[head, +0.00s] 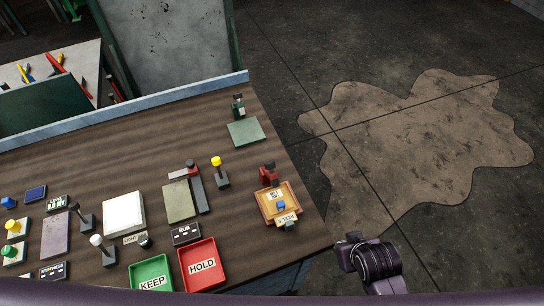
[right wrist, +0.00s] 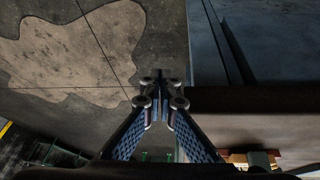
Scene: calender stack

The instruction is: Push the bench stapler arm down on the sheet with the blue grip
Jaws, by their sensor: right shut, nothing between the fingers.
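A small red stapler-like device (head: 268,175) stands at the right end of the bench. In front of it is an orange tray (head: 264,211) with a pale sheet (head: 279,190) on it. A blue block (head: 281,205) sits over the sheet; I cannot tell whether it joins the red device's arm. My right gripper (right wrist: 160,96) is shut and empty, out beyond the bench edge, apart from the stapler. My left gripper is out of view.
The bench (head: 130,122) also carries a red HOLD tray (head: 203,278), a green KEEP tray (head: 150,287), a white pad (head: 123,212), a yellow-topped lever (head: 217,170) and a green device (head: 238,105) with a green plate (head: 245,132). Floor right of the bench is free.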

